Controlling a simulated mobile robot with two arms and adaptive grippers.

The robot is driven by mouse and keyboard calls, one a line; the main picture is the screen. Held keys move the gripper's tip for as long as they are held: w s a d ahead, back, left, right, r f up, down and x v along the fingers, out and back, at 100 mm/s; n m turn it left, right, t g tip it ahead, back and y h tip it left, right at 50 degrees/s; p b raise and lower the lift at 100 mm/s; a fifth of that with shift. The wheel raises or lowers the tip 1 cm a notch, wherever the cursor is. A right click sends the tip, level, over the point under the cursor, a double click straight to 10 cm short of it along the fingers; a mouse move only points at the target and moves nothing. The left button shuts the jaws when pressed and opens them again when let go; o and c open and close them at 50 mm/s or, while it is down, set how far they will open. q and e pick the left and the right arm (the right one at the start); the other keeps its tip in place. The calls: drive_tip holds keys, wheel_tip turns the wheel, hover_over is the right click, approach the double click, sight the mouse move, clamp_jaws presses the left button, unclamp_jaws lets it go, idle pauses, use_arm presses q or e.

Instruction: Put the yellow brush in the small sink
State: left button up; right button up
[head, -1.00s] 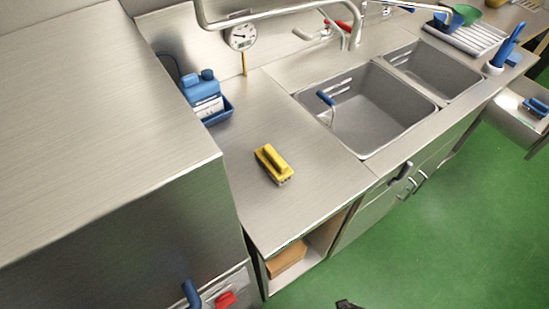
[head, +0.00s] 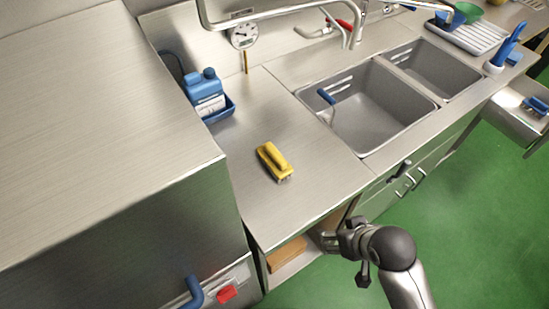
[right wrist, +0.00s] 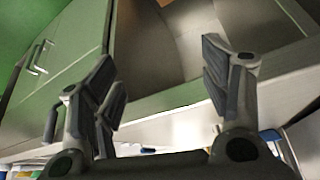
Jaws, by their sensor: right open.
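The yellow brush (head: 273,161) lies on the steel counter left of the sinks, its handle side up. The small sink (head: 437,69) is the right-hand, narrower basin, beyond the large sink (head: 377,108). My right gripper (head: 335,240) is in front of the counter's front edge, below and to the right of the brush and apart from it. In the right wrist view its two fingers (right wrist: 160,90) are spread with nothing between them. My left gripper is not in the head view.
A blue-handled tool (head: 326,97) leans in the large sink. A blue bottle (head: 204,86) stands in a holder behind the brush. A tall steel unit (head: 100,120) borders the counter at left. A drawer (head: 520,112) is open at right. The counter around the brush is clear.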

sight(278, 156)
drive_tip(key=w+a+r+n+t+y, duration=0.3)
drive_tip(key=w+a+r+n, duration=0.1)
drive_tip(key=w+a+r, duration=0.8)
drive_tip(key=shift+g, duration=0.3)
drive_tip(key=w+f, duration=0.1)
drive_tip(key=w+a+f, duration=0.1)
drive_tip(key=w, duration=0.1)
drive_tip(key=w+f, duration=0.1)
drive_tip(key=w, duration=0.1)
drive_tip(key=shift+w+a+p, duration=0.1)
drive_tip(key=shift+a+p, duration=0.2)
drive_tip(key=shift+a+p+x, duration=0.1)
drive_tip(key=shift+p+x, duration=0.3)
drive_tip(key=shift+x, duration=0.95)
drive_tip(key=shift+a+p+x, duration=0.15)
drive_tip(key=shift+p+x, duration=0.2)
drive_tip(key=shift+x, duration=0.95)
drive_tip(key=shift+c, duration=0.2)
drive_tip(key=c, duration=1.2)
